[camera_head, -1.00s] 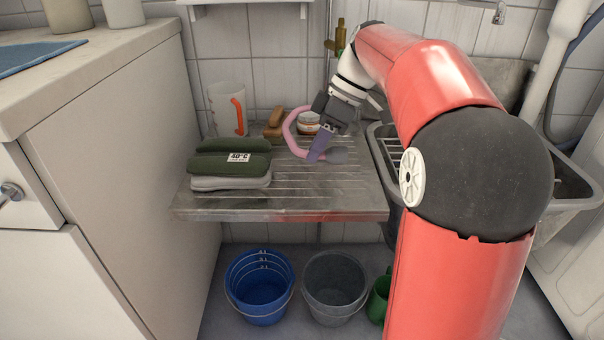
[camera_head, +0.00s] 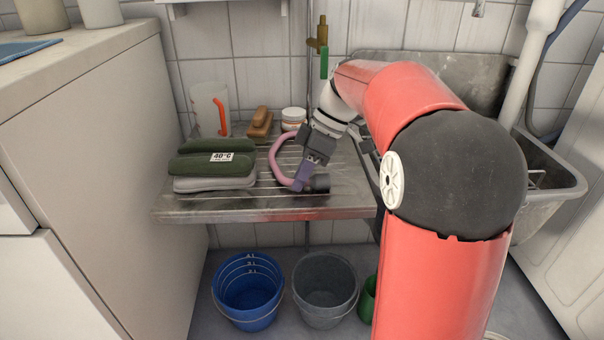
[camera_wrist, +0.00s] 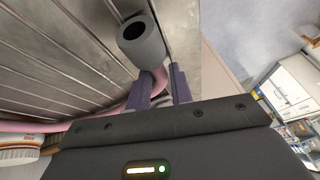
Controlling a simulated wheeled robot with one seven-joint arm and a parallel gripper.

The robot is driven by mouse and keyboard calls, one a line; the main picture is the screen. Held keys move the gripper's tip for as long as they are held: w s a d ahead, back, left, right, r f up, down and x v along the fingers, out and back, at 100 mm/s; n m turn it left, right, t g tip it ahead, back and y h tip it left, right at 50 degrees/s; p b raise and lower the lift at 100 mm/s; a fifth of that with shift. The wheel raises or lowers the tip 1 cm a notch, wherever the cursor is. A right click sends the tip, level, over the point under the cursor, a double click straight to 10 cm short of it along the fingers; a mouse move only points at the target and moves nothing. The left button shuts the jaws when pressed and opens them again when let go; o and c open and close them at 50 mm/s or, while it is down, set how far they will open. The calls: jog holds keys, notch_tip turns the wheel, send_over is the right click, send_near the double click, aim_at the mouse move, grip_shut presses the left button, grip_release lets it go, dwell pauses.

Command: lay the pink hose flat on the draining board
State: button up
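The pink hose (camera_head: 279,164) is bent in an arch over the draining board (camera_head: 230,214), with a dark grey end fitting (camera_head: 320,183). My gripper (camera_head: 302,176) points down at the board and is shut on the hose just behind that fitting. In the wrist view the hose (camera_wrist: 159,79) passes between my two fingers (camera_wrist: 161,90), and the grey fitting (camera_wrist: 141,42) stands out past them, over or on the slats. I cannot tell whether the fitting touches the board. The hose's other end is hidden behind my gripper.
Folded green and grey cloths (camera_head: 212,167) lie on the board's left. A sink (camera_head: 545,165) is at right. Blue (camera_head: 246,290) and grey (camera_head: 325,288) buckets stand below.

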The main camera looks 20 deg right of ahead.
jog(key=shift+o, duration=1.3)
jog(key=shift+r, duration=0.25)
jog(key=p+v, duration=0.4)
jog(key=v, duration=0.8)
jog(key=s+a+f+m+t+h, duration=0.2)
jog(key=s+f+m, duration=0.4)
jog(key=s, duration=0.4)
jog(key=s+a+f+m+t+h, duration=0.3)
jog(key=s+f+m, duration=0.3)
jog(key=s, duration=0.5)
jog(key=shift+s+a+m+t, duration=0.3)
jog(key=shift+a+m+t, duration=0.1)
jog(key=shift+a+m, duration=0.35)
